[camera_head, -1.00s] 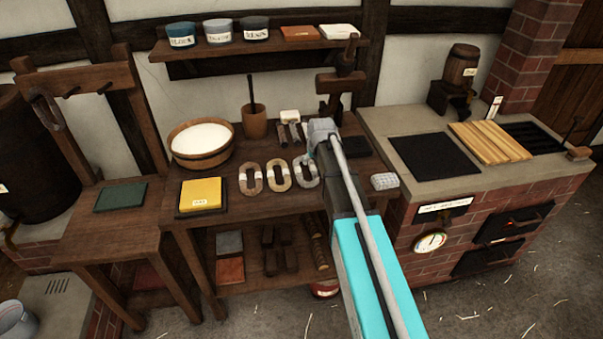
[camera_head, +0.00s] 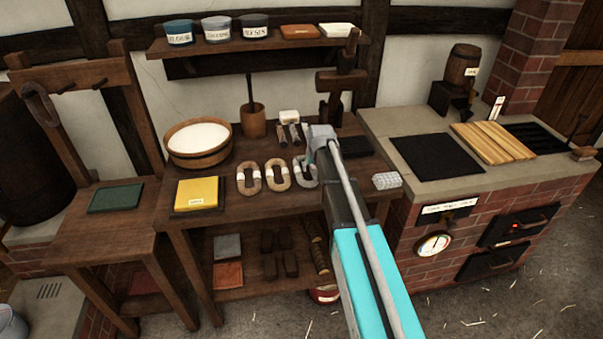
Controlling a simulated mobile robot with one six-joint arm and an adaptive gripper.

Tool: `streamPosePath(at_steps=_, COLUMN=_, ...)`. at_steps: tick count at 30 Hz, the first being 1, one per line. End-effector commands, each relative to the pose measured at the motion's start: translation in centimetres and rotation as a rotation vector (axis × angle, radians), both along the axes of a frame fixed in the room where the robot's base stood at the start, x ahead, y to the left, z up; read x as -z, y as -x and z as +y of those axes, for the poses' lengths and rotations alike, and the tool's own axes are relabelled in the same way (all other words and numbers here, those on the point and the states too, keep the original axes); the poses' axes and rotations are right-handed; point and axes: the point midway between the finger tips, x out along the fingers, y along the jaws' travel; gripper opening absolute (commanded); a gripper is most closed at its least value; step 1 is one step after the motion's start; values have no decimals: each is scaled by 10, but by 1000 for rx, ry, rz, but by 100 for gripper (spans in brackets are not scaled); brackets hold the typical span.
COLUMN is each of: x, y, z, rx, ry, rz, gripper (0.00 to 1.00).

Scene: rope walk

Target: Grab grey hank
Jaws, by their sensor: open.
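Three hanks lie in a row on the wooden workbench (camera_head: 240,213). The grey hank (camera_head: 302,173) is the rightmost, an oval loop with a pale band, and its right side is partly hidden by my gripper and arm. A beige hank (camera_head: 277,174) lies to its left, and a brown hank (camera_head: 248,177) lies further left. My gripper (camera_head: 313,152) is open at the grey hank, over its upper right part. The fingertips are small and partly hidden, so I cannot tell whether they touch it.
A bowl of white stuff (camera_head: 198,143) and a yellow block (camera_head: 197,193) are on the left of the bench. A mortar (camera_head: 253,121) and small tools (camera_head: 282,133) stand behind the hanks. A whitish block (camera_head: 387,181) lies at right, beside the brick stove (camera_head: 480,225).

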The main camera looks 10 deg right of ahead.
Motion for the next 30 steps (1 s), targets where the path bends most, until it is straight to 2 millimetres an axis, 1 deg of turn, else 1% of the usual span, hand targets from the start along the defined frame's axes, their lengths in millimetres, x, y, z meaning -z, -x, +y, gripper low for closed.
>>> streamPosePath(at_steps=10, x=0, y=0, z=0, rx=0, ry=0, rz=0, gripper=74)
streamPosePath(at_steps=11, x=0, y=0, z=0, rx=0, ry=0, rz=0, gripper=72)
streamPosePath(at_steps=12, x=0, y=0, z=0, rx=0, ry=0, rz=0, gripper=65)
streamPosePath(at_steps=14, x=0, y=0, z=0, rx=0, ry=0, rz=0, gripper=53)
streamPosePath(at_steps=15, x=0, y=0, z=0, rx=0, ry=0, rz=0, gripper=46)
streamPosePath(at_steps=17, x=0, y=0, z=0, rx=0, ry=0, rz=0, gripper=35)
streamPosePath(at_steps=18, x=0, y=0, z=0, rx=0, ry=0, rz=0, gripper=27)
streamPosePath(at_steps=22, x=0, y=0, z=0, rx=-1, ry=0, rz=0, gripper=3)
streamPosePath(at_steps=23, x=0, y=0, z=0, rx=-1, ry=0, rz=0, gripper=0)
streamPosePath(at_steps=30, x=0, y=0, z=1, rx=0, ry=0, rz=0, gripper=0)
